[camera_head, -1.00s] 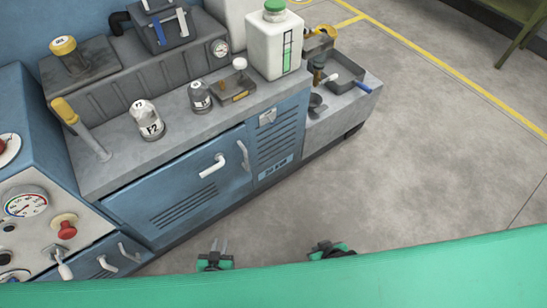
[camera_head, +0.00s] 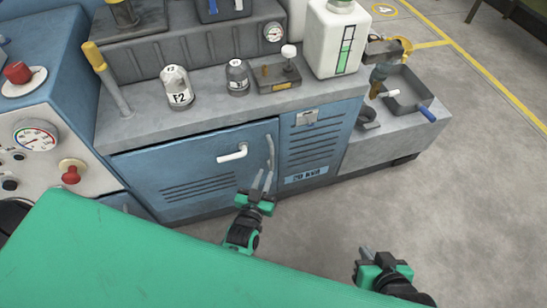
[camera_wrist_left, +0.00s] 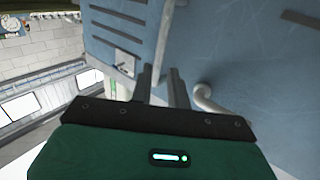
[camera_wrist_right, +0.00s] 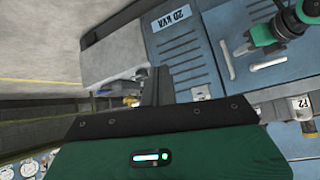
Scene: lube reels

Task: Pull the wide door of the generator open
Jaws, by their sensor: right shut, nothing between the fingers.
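The generator's wide blue door (camera_head: 190,180) looks closed in the head view, with louvre slots, a white lever handle (camera_head: 232,153) and an upright grey bar handle (camera_head: 270,152) near its right edge. My left gripper (camera_head: 262,181) is open in front of the bar handle's lower end. In the left wrist view its two fingers (camera_wrist_left: 161,85) are apart, and the bar handle (camera_wrist_left: 164,45) appears in line with the gap; whether it is between the fingers I cannot tell. The lever (camera_wrist_left: 207,98) is beside them. My right gripper (camera_head: 366,254) is shut and empty, away from the generator.
The narrow louvred panel (camera_head: 310,145) with a latch and label adjoins the door. Bottles, including one marked F2 (camera_head: 177,90), and a white canister (camera_head: 335,40) stand on the counter. A control cabinet (camera_head: 50,135) stands left. Grey floor (camera_head: 470,210) is clear on the right.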

